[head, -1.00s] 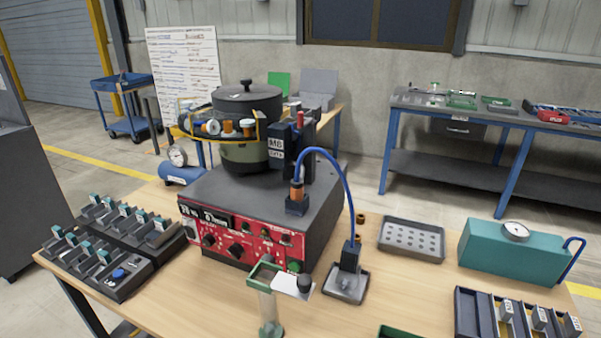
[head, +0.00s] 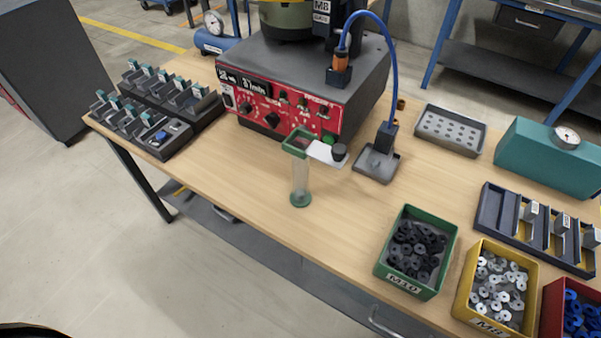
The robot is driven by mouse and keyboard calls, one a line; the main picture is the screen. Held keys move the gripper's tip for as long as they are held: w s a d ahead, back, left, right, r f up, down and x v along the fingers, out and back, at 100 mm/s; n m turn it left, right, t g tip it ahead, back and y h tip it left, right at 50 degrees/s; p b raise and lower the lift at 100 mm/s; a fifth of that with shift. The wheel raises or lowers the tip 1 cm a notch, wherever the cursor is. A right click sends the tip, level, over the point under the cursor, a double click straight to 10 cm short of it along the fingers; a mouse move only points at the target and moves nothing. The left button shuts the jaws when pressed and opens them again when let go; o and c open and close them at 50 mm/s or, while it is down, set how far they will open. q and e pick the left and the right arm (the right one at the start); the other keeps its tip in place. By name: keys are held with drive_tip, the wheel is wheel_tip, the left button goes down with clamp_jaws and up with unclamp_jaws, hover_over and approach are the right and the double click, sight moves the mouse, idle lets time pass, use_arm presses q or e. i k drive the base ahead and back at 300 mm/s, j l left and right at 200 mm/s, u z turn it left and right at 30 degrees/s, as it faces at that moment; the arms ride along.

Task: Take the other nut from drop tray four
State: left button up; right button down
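Two dark racks of narrow trays stand at the table's left end, a back rack (head: 192,113) and a front rack (head: 150,149). Upright teal-topped tags stand along both. A small blue piece (head: 161,135) lies in the right end of the front rack. Another dark blue tray (head: 492,206) with several grey tags is at the right. The tray numbers are too small to read, so I cannot tell which is drop tray four. I cannot make out a nut for certain. Neither of my grippers is in view.
A red-fronted feeder machine (head: 270,114) stands at the back. A clear tube stand (head: 300,180) is at the middle front edge. Green (head: 382,270), yellow (head: 462,300) and red (head: 552,300) bins hold washers. Bare tabletop lies between the tube and green bin.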

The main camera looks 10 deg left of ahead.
sight(376, 163)
drive_tip(key=k+l+z, duration=0.1)
drive_tip(key=z, duration=0.25)
drive_tip(key=k+l+z, duration=0.2)
drive_tip(key=z, duration=0.2)
drive_tip(key=k+l+z, duration=0.1)
drive_tip(key=z, duration=0.25)
drive_tip(key=l, duration=0.1)
